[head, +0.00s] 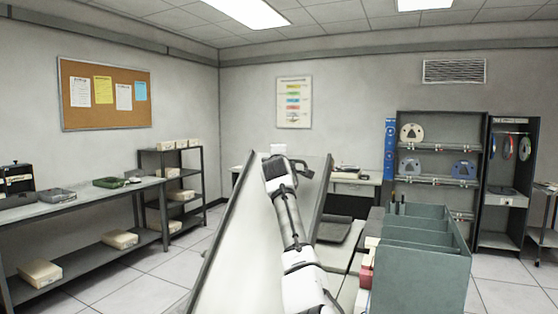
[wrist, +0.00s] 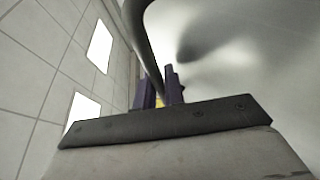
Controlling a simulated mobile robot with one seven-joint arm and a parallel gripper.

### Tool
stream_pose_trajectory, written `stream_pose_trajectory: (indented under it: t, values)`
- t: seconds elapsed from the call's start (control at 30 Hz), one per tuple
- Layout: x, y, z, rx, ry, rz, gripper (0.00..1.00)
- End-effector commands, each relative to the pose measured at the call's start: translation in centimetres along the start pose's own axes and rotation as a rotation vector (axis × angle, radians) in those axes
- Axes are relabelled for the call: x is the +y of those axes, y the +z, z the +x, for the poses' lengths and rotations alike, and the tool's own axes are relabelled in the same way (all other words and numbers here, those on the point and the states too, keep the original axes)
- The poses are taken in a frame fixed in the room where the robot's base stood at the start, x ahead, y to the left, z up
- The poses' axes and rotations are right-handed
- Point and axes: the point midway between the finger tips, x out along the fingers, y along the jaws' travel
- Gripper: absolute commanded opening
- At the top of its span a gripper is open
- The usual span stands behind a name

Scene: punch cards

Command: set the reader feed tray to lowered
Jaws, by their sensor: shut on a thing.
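In the head view a large pale panel with raised sides (head: 245,235) stands in front of me and slopes upward; it may be the feed tray, but I cannot tell for sure. My arm reaches over it, and my gripper is at its far upper end, with the fingers hidden there. In the wrist view my gripper (wrist: 160,92) has dark purple fingers, close together around the lower end of a dark curved bar (wrist: 145,45). A little yellow shows between them. A pale, blurred surface (wrist: 250,60) fills the upper right.
A grey-green bin with compartments (head: 420,270) stands close on the right. A long bench (head: 85,203) with trays runs along the left. Shelves (head: 440,150) with reels stand at the back right. The tiled floor between bench and panel is clear.

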Motion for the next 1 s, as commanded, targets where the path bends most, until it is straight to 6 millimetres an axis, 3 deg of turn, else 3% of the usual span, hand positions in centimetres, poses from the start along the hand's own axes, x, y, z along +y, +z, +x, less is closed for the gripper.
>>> stream_pose_trajectory:
  t: [0.13,0.17,0.23,0.67,1.0]
  values:
    - [-0.6,0.1,0.1,-0.002,-0.011,0.000,0.00]
    - [-0.6,0.1,0.1,-0.002,-0.011,0.000,0.13]
    - [-0.6,0.1,0.1,-0.002,-0.011,0.000,0.19]
    - [-0.3,0.0,-0.2,-0.001,-0.004,0.001,0.19]
    - [-0.7,0.1,-3.8,0.000,0.000,0.001,0.19]
